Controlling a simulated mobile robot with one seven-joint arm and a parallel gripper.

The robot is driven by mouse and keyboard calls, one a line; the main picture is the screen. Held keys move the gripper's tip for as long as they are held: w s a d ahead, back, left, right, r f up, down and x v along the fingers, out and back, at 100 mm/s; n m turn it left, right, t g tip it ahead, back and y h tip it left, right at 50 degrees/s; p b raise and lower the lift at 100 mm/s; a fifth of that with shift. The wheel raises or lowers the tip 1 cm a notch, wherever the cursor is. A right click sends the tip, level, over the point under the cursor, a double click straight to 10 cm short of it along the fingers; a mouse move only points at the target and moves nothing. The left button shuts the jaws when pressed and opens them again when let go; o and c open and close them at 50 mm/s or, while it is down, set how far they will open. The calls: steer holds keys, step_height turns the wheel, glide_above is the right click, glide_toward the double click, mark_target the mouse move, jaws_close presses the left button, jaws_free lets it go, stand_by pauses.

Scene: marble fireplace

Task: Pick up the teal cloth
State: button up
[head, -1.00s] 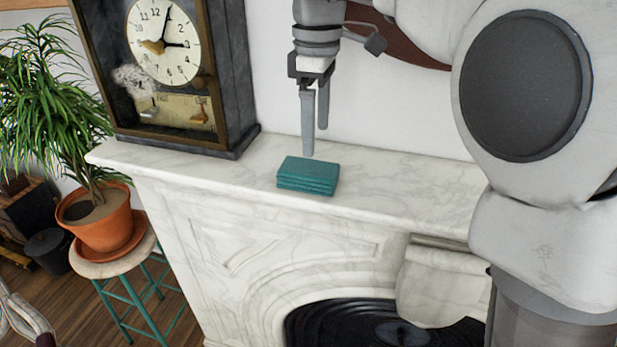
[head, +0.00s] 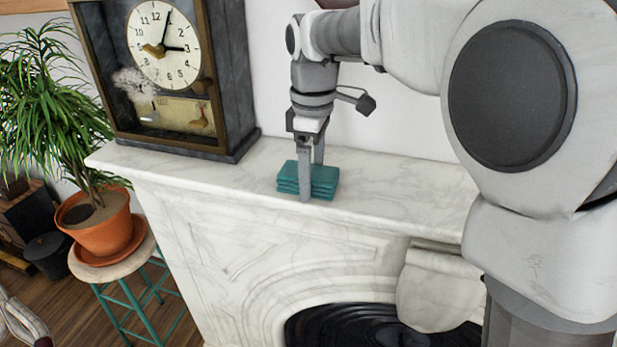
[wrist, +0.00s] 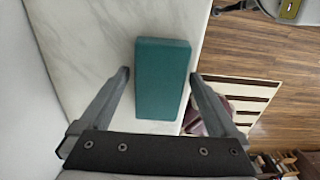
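The teal cloth (head: 325,180) is a folded, layered block lying flat on the white marble mantel (head: 400,190). It also shows in the wrist view (wrist: 162,78), between my two fingers and reaching beyond their tips. My gripper (head: 311,178) points down at the cloth, with one finger in front of it and the other at its back side. In the wrist view the fingers (wrist: 158,75) are spread, with a visible gap on the left and a narrower one on the right. The front finger hides part of the cloth in the head view.
A dark clock (head: 170,75) stands on the mantel to the left. A potted plant (head: 100,225) sits on a stool (head: 125,268) left of the fireplace. The mantel right of the cloth is clear. Its front edge is close to the cloth, with wooden floor (wrist: 265,45) beyond.

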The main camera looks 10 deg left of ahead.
mark_target(313, 171)
steer(key=c, duration=1.2)
steer(key=shift+o, duration=0.2)
steer(key=shift+r, duration=0.6)
step_height(313, 171, up, 3)
steer(key=shift+w+f, duration=0.1)
steer(key=shift+f, duration=0.05)
steer(key=s+d+r+b, duration=0.1)
steer(key=s+d+r, duration=0.5)
steer(key=d, duration=0.3)
steer(key=shift+s+d+r, duration=0.3)
steer(key=shift+s+r, duration=0.1)
steer(key=shift+r, duration=0.15)
steer(key=o, duration=0.6)
steer(key=c, duration=0.4)
steer(key=shift+c, duration=0.2)
